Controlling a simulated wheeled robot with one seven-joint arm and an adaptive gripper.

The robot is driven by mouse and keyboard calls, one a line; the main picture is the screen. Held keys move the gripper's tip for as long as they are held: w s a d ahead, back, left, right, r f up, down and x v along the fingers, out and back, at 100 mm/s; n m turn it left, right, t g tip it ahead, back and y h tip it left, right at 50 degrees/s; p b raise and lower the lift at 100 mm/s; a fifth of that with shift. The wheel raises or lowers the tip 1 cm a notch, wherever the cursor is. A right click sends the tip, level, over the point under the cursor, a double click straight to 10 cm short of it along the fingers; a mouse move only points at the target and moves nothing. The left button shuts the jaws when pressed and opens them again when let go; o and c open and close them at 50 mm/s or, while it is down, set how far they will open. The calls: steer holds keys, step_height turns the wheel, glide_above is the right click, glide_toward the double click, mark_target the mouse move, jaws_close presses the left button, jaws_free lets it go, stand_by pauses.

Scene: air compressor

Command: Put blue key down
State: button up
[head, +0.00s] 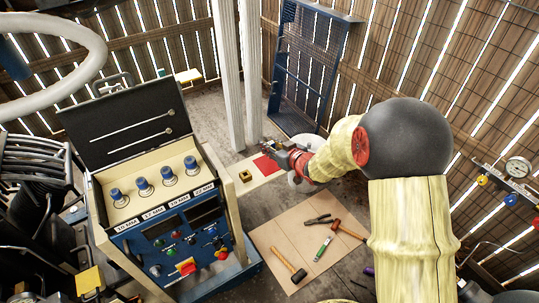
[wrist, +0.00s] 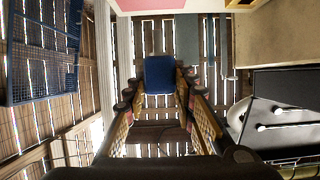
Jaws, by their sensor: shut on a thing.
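My gripper (head: 272,150) is at the end of my arm, just above the far end of a pale narrow board (head: 263,178). In the wrist view its two fingers (wrist: 160,80) are shut on the blue key (wrist: 159,74), which shows as a rounded blue block between the fingertips. In the head view the key cannot be made out behind the dark fingers. A red patch (head: 265,166) lies on the board just below and left of the gripper. A pink-red surface (wrist: 165,5) shows at the top of the wrist view, apart from the key.
A yellow-and-black block (head: 245,176) sits at the board's left end. The open-lidded control cabinet (head: 165,215) with several blue knobs stands left. Tools, including a hammer (head: 289,264), lie on a floor panel in front. White posts (head: 237,75) and a blue rack (head: 305,65) stand behind.

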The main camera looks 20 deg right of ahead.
steer(key=shift+w+d+f, duration=0.1)
steer(key=shift+w+f, duration=0.55)
steer(key=shift+f, duration=0.15)
steer(key=shift+w+f+b, duration=0.15)
steer(key=shift+f+b, duration=0.35)
steer(key=shift+f, duration=0.4)
steer(key=shift+w+f+b, duration=0.1)
steer(key=shift+f+b, duration=0.35)
steer(key=shift+f, duration=0.45)
steer(key=shift+f, duration=0.15)
steer(key=o, duration=1.1)
steer(key=shift+o, duration=0.2)
